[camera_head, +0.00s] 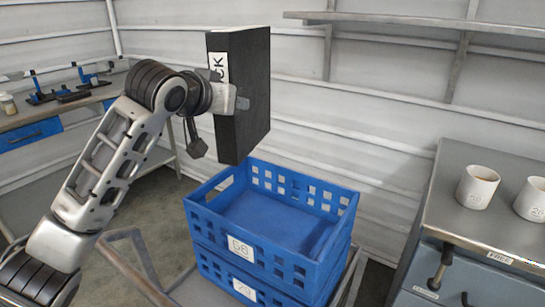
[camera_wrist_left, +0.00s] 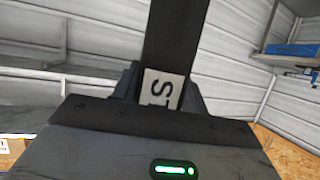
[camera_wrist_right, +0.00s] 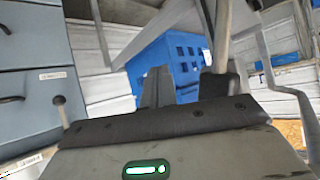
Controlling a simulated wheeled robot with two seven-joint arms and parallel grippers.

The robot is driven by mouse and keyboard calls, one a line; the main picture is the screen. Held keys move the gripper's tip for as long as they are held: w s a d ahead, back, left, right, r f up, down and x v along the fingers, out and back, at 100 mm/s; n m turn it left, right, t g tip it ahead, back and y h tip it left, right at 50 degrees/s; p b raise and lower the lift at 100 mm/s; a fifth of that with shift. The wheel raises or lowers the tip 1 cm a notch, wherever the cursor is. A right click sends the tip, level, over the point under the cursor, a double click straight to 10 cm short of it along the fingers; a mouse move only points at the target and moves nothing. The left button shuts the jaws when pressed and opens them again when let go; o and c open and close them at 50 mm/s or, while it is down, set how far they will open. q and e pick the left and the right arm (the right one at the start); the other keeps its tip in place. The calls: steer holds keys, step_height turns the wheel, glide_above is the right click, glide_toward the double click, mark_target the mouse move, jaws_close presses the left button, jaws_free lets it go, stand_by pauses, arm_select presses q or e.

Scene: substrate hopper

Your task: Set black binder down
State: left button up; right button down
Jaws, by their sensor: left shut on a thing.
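A black binder (camera_head: 246,110) with a white label on its spine stands upright in the air in the head view. My left gripper (camera_head: 240,103) is shut on it and holds it above and behind a blue crate (camera_head: 275,260). In the left wrist view the binder (camera_wrist_left: 174,35) rises between the two fingers of my left gripper (camera_wrist_left: 160,88), with part of its label showing. My right gripper (camera_wrist_right: 186,88) appears only in its own wrist view, with its fingers apart and nothing seen between them.
Two blue crates are stacked on a metal cart frame (camera_head: 133,265); the upper one looks empty. At right, a grey cabinet top (camera_head: 440,215) bears white mugs (camera_head: 478,187). A workbench (camera_head: 45,112) stands at left. A shelf (camera_head: 420,22) runs along the wall.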

arm_select(q)
steer(key=s+d+f+m+h, duration=0.1)
steer(key=s+d+f, duration=0.1)
steer(key=f, duration=0.9)
steer(key=s+d+f+m+g+h+b, duration=0.1)
steer(key=s+d+f, duration=0.1)
steer(key=f, duration=1)
steer(key=shift+d+f+m+h, duration=0.25)
steer(key=shift+d+m+h, duration=0.05)
steer(key=shift+h, duration=0.1)
arm_select(e)
steer(key=shift+w+a+f, duration=0.15)
steer(key=shift+w+a, duration=0.05)
steer(key=shift+w, duration=0.15)
arm_select(q)
steer(key=shift+f, duration=0.1)
steer(key=o, duration=0.9)
steer(key=shift+s+f+b, duration=0.1)
steer(key=shift+f+b, duration=0.15)
steer(key=shift+b, duration=0.05)
steer(key=o, duration=0.4)
steer(key=shift+r, duration=0.1)
